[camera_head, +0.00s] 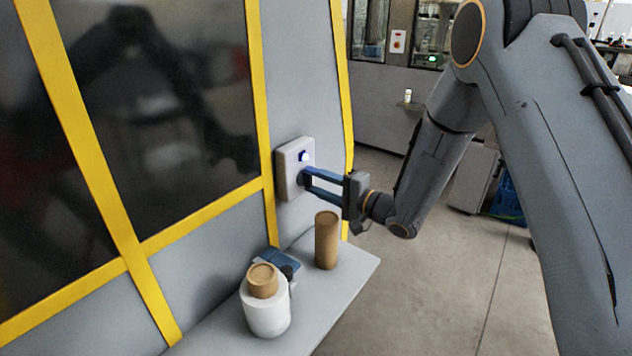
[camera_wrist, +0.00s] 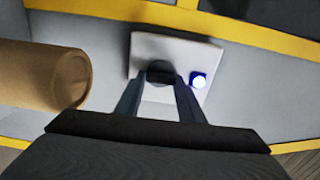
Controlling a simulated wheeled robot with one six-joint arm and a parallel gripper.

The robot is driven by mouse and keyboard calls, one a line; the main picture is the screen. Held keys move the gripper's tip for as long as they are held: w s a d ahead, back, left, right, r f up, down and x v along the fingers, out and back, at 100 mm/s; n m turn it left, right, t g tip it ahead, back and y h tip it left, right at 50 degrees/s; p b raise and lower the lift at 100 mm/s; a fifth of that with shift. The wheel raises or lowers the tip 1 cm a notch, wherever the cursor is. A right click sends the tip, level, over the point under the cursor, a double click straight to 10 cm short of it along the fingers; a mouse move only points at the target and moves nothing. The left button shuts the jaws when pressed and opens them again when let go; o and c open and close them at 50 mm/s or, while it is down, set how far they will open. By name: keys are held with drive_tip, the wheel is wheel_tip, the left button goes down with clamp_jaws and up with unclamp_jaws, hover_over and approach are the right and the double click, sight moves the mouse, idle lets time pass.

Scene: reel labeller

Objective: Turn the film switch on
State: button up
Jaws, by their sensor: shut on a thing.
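The film switch is a white box (camera_head: 290,170) on the grey machine panel, between yellow frame strips. It has a lit blue-white lamp (camera_head: 305,156) and a dark knob below it, mostly hidden by my fingers in the head view. In the wrist view the white box (camera_wrist: 205,55) shows the dark knob (camera_wrist: 161,74) between my fingertips, with the lit lamp (camera_wrist: 198,80) to the right. My gripper (camera_head: 304,180) is shut on the knob; in the wrist view the gripper (camera_wrist: 160,84) has a finger on each side of it.
A grey shelf (camera_head: 335,282) juts out below the switch. On it stand a tall brown cylinder (camera_head: 327,240), close under my gripper, and a white roll (camera_head: 266,312) with a brown core (camera_head: 262,280). A blue item (camera_head: 278,260) lies behind the roll. Open floor (camera_head: 430,290) is at the right.

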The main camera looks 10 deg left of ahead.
idle(0.3)
drive_tip(key=shift+f, duration=0.1)
drive_tip(key=o, duration=1)
drive_tip(key=shift+o, duration=0.2)
drive_tip(key=b+v, duration=0.2)
drive_tip(key=v, duration=0.6)
drive_tip(key=shift+b, duration=0.3)
drive_tip(key=shift+a, duration=0.1)
